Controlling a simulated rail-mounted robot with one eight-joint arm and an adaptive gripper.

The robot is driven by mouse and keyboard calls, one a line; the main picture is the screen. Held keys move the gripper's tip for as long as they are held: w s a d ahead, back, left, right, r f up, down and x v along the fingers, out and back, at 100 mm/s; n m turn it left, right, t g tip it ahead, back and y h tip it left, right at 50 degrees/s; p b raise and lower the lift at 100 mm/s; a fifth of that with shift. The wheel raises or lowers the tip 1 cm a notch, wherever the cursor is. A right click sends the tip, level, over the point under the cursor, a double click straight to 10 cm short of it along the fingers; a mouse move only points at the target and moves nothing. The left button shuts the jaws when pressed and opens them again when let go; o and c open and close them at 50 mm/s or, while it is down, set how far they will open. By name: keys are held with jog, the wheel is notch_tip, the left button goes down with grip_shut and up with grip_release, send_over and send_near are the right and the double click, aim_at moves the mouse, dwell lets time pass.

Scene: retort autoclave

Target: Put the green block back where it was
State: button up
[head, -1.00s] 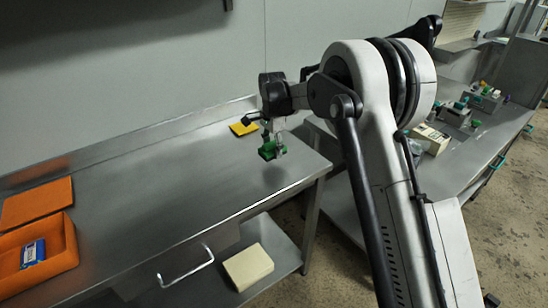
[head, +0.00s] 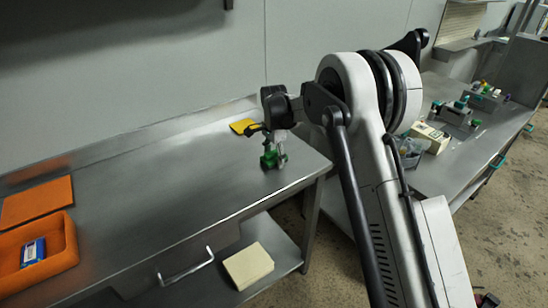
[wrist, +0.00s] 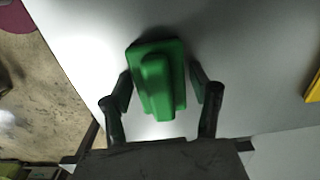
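The green block (wrist: 163,85) sits between the two fingers of my gripper (wrist: 160,88) in the wrist view. It has a wide base and a narrower raised part. In the head view the green block (head: 272,158) is at or just above the right end of the steel table (head: 150,185), under my gripper (head: 280,148). Whether its underside touches the table is hard to tell.
A yellow pad (head: 242,126) lies behind the block. An orange mat (head: 36,202) and an orange tray (head: 66,249) holding a blue item (head: 33,252) are at the left. A second bench (head: 455,160) with several small items stands at the right. The table's middle is clear.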

aim_at(275, 152)
jog(key=shift+o, duration=0.3)
jog(key=shift+r, duration=0.15)
notch_tip(275, 152, up, 12)
jog(key=s+d+r+n+t, duration=0.2)
jog(key=s+d+r+n, duration=0.1)
jog(key=s+d+r, duration=0.6)
jog(key=s+d+r+n+t, duration=0.1)
jog(key=s+d+r+n, duration=0.15)
jog(key=s, duration=0.45)
jog(key=s+d+r+n+t, duration=0.15)
jog(key=s+d, duration=0.25)
jog(key=s, duration=0.4)
jog(key=s+d+r+n+t, duration=0.1)
jog(key=s+d+r, duration=0.1)
jog(key=s+d, duration=0.35)
jog(key=s+d+f+n+t, duration=0.1)
jog(key=s+f, duration=0.2)
jog(key=s, duration=0.4)
jog(key=s+d+f+n, duration=0.1)
jog(key=s+f, duration=0.2)
jog(key=s, duration=0.4)
jog(key=shift+n+t, duration=0.3)
jog(key=shift+t, duration=0.05)
jog(key=shift+d, duration=0.1)
